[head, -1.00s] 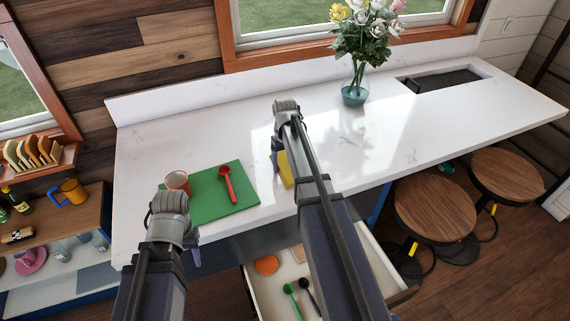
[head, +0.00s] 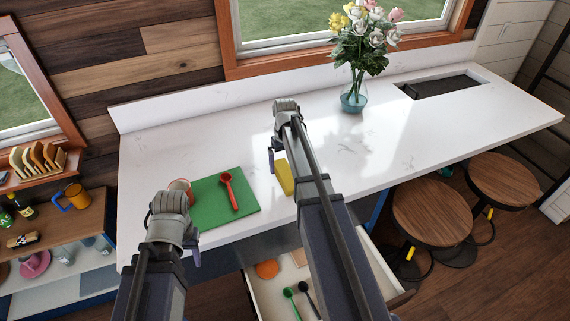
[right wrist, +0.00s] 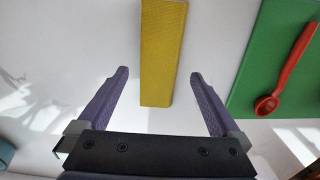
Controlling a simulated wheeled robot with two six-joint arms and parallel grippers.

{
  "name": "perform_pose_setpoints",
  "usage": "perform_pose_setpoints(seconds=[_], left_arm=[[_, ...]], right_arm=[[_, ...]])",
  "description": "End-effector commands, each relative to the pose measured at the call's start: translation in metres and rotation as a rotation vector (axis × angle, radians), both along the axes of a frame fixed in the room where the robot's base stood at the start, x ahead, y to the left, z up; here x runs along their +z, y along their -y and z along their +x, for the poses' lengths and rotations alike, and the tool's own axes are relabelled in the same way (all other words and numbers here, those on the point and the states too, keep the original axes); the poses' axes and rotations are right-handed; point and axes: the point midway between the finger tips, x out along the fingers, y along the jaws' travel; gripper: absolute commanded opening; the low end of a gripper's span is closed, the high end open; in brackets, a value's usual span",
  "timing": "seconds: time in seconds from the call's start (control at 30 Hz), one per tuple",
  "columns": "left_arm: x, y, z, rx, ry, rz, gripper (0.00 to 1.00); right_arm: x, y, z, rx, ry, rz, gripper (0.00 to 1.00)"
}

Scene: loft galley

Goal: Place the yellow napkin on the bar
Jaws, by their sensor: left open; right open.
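The yellow napkin (head: 284,177), a narrow folded strip, appears to lie on the white bar (head: 230,130), right of the green board. In the head view my right arm partly covers it. In the right wrist view the napkin (right wrist: 163,50) runs up between the spread fingers of my right gripper (right wrist: 160,75), with a gap on both sides. The right gripper (head: 272,160) is open and empty; its height above the bar is unclear. My left gripper (head: 193,248) is open near the bar's front left edge, mostly hidden by its own wrist.
A green board (head: 210,208) carries a red spoon (head: 229,190); a mug (head: 180,187) shows partly behind my left wrist. A vase of flowers (head: 354,98) stands further back. An open drawer (head: 262,293) is below, with stools (head: 432,212) at right. The bar's middle is clear.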

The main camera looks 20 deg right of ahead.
Motion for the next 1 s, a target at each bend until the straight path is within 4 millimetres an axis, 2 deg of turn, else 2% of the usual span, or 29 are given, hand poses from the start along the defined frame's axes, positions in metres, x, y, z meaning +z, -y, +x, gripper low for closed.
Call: perform_pose_setpoints(seconds=[0.03, 0.1, 0.5, 0.63, 0.87, 0.93, 1.0], left_arm=[[0.016, 0.0, 0.0, 0.002, 0.0, 0.0, 0.48], [0.027, 0.0, 0.0, 0.004, 0.0, -0.001, 0.48], [0.083, 0.0, -0.001, -0.001, -0.003, 0.0, 0.48], [0.089, 0.0, -0.001, -0.002, -0.003, 0.0, 0.48], [0.088, 0.0, -0.001, -0.002, -0.003, 0.0, 0.48], [0.088, 0.0, -0.001, -0.002, -0.003, 0.0, 0.48], [0.088, 0.0, -0.001, -0.002, -0.003, 0.0, 0.48]], right_arm=[[0.016, 0.0, 0.0, 0.0, 0.0, 0.0, 1.0], [0.027, 0.0, 0.0, 0.0, 0.0, 0.0, 1.0], [0.083, 0.0, 0.0, 0.0, 0.0, 0.0, 1.0], [0.089, 0.0, 0.0, 0.0, 0.0, 0.0, 1.0], [0.088, 0.0, 0.0, 0.0, 0.0, 0.0, 1.0], [0.088, -0.006, -0.003, 0.006, -0.001, -0.001, 1.0], [0.088, -0.025, -0.012, 0.027, -0.005, -0.004, 1.0]])
